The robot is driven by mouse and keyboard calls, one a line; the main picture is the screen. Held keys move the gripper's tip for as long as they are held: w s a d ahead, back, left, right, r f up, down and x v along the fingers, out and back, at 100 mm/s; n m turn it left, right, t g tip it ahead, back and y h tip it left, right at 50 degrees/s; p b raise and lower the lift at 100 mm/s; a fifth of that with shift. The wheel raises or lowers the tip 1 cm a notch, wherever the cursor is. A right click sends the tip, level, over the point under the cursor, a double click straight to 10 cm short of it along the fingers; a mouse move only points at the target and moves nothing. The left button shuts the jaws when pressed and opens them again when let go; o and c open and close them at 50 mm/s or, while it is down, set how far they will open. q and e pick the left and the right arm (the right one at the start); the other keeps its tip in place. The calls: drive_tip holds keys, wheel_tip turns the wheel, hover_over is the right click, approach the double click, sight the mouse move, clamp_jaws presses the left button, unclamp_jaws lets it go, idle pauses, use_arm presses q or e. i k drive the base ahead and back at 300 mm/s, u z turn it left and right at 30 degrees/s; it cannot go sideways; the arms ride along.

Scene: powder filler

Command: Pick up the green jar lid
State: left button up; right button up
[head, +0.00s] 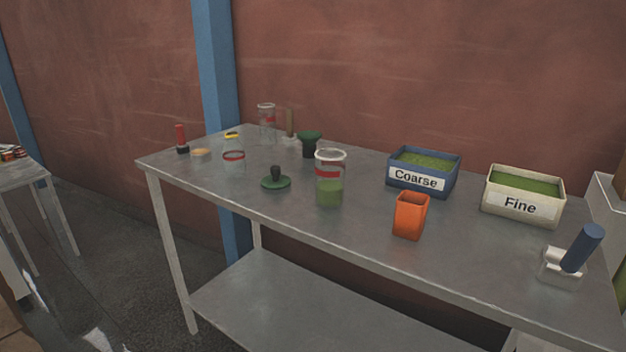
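The green jar lid (276,182) lies on the grey metal table (350,240), left of the middle. It is a flat dark green disc with a dark knob standing up from it. A clear jar (329,178) with a red band and green powder in its lower part stands just to the right of the lid. Neither of my grippers shows in the head view.
An orange cup (410,215) stands right of the jar. Behind are a blue "Coarse" box (423,172) and a cream "Fine" box (523,194). A short glass jar (234,162) and a dark green-topped container (309,143) stand near the lid. The table front before the lid is clear.

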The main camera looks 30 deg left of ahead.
sight(275, 181)
drive_tip(key=k, duration=0.5)
drive_tip(key=u, duration=2.25)
drive_tip(key=i, duration=1.5)
drive_tip(key=z, duration=0.5)
